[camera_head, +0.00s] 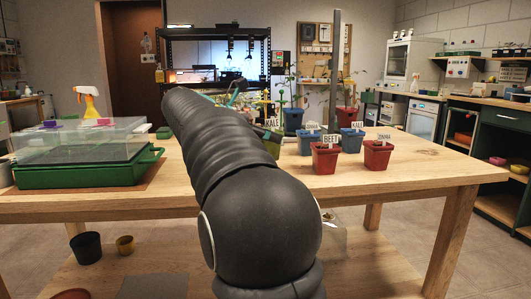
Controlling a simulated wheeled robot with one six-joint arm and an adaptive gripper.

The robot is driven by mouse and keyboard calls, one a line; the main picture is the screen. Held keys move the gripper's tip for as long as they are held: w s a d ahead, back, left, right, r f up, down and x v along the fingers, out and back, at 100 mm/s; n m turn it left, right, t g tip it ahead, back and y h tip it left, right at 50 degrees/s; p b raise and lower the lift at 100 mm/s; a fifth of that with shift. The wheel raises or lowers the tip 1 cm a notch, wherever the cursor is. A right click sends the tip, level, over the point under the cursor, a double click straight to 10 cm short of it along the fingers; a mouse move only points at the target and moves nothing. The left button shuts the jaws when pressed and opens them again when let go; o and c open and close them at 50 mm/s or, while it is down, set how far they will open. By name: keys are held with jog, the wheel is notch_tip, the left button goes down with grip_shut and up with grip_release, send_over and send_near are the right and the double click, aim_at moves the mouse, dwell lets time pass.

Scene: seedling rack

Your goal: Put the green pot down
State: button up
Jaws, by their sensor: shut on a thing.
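A green pot (272,149) with a white tag shows in part just right of my arm, close to the tabletop. I cannot tell whether its base touches the wood. My gripper (266,132) shows only as a small dark part above this pot, and it is shut on it. My arm hides most of the gripper and the left side of the pot. The wooden table (430,172) carries the pots.
Right of the green pot stand a red BEET pot (325,160), a red pot (377,156) and blue pots (351,142). Plants stand behind. A green tray (85,175) with a clear cover fills the table's left. The right front of the table is clear.

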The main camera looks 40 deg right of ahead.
jog(key=shift+w+d+f, duration=0.1)
jog(key=shift+w+f, duration=0.1)
jog(key=shift+f, duration=0.15)
jog(key=shift+f+b, duration=0.7)
jog(key=shift+f, duration=1.05)
jog(key=shift+f, duration=0.1)
jog(key=o, duration=1.2)
jog(key=shift+a+r, duration=0.2)
jog(key=p+v, duration=0.2)
jog(key=v, duration=0.9)
jog(key=shift+a+r, duration=0.15)
jog(key=shift+a, duration=0.1)
